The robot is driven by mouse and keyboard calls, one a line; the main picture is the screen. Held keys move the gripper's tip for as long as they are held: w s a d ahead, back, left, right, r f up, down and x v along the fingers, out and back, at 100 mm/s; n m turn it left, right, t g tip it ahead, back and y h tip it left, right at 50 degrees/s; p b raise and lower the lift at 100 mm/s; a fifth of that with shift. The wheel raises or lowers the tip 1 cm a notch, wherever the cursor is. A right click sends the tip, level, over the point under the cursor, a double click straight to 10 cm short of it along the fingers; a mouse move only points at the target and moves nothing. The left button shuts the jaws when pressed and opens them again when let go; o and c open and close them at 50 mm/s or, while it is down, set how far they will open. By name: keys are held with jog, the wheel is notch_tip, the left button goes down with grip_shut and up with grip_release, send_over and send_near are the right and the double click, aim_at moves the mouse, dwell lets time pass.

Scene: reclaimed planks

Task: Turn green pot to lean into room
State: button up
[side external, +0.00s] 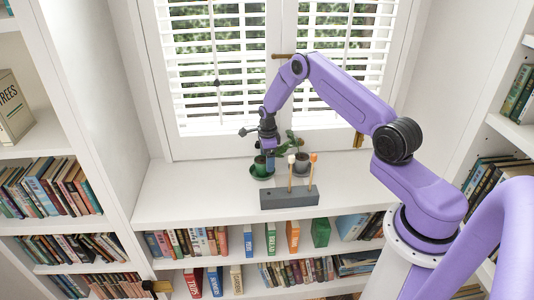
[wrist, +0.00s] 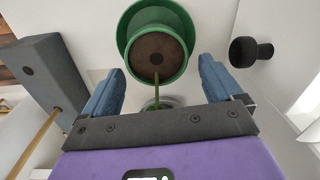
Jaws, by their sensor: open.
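The green pot (side external: 260,165) stands on a green saucer (side external: 262,174) on the white sill, near the window. In the wrist view the green pot (wrist: 177,16) shows its brown soil and a thin green stem (wrist: 156,92) that runs down between my fingers. My gripper (side external: 268,148) is just above the pot, pointing down. In the wrist view its two blue fingers (wrist: 160,68) are apart, one to each side of the stem, with nothing clasped. Whether a finger touches the pot cannot be told.
In front is a grey block (side external: 289,198) with two upright wooden sticks; the block (wrist: 38,70) also shows left in the wrist view. A black knob (wrist: 250,50) is at right. The sill's left is clear.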

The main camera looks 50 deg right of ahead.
notch_tip(320, 180, up, 17)
jog(key=s+a+r+n, duration=0.3)
jog(key=a+n, duration=0.2)
jog(key=a, duration=0.2)
jog(key=s+a+r+n, duration=0.2)
jog(key=a+r+n, duration=0.25)
jog(key=a, duration=0.35)
jog(key=s+a+r+n, duration=0.3)
jog(key=s+a+n, duration=0.5)
jog(key=s+n, duration=0.15)
jog(key=s+r+n, duration=0.1)
jog(key=s+n, duration=1.7)
jog(key=s, duration=0.6)
jog(key=shift+s+a+r+y, duration=0.25)
jog(key=shift+s+a+y, duration=0.1)
jog(key=shift+a, duration=0.1)
jog(key=shift+s+d+f+n, duration=0.15)
jog(key=shift+s+n, duration=0.25)
jog(key=shift+n, duration=0.2)
jog(key=shift+c, duration=0.8)
